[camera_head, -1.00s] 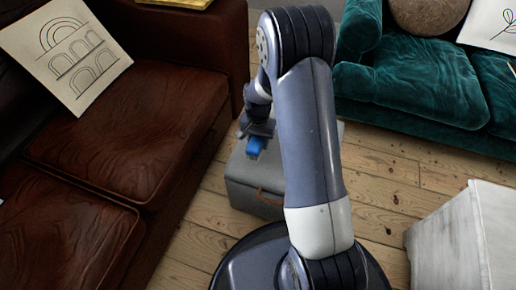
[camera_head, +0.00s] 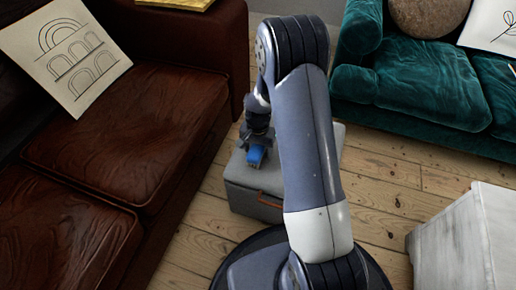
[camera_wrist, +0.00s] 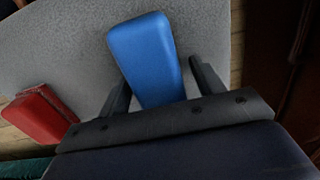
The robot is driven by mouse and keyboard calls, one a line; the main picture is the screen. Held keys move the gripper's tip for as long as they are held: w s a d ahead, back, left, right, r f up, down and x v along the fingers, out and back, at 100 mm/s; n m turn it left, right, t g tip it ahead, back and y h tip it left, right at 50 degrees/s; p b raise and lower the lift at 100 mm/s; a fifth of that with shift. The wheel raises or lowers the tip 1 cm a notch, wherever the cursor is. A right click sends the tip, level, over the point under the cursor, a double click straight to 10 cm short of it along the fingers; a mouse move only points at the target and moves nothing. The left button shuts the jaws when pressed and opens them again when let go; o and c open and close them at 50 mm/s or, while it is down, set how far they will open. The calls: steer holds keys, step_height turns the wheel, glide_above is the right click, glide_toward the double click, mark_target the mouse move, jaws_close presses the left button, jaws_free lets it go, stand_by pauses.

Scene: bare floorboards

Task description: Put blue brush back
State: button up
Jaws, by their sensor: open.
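The blue brush (camera_wrist: 146,55) shows in the wrist view as a smooth blue block over the grey top of a box. My gripper (camera_wrist: 161,82) is open, with one dark finger on each side of the brush and a small gap beside it. The brush's end near my palm is hidden. In the head view the blue brush (camera_head: 256,155) sits just below my gripper (camera_head: 258,138), over the top of the grey box (camera_head: 248,196). I cannot tell for certain whether the brush rests on the box.
A red block-like object (camera_wrist: 38,116) lies near the box top's edge in the wrist view. A brown leather sofa (camera_head: 115,130) stands left, a green sofa (camera_head: 430,85) at back right, and a whitish cabinet (camera_head: 465,240) at right. Bare floorboards (camera_head: 385,190) lie between.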

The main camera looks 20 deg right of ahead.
step_height(320, 180, up, 12)
steer(key=p, duration=0.5)
steer(key=shift+r, duration=0.15)
stand_by(0.3)
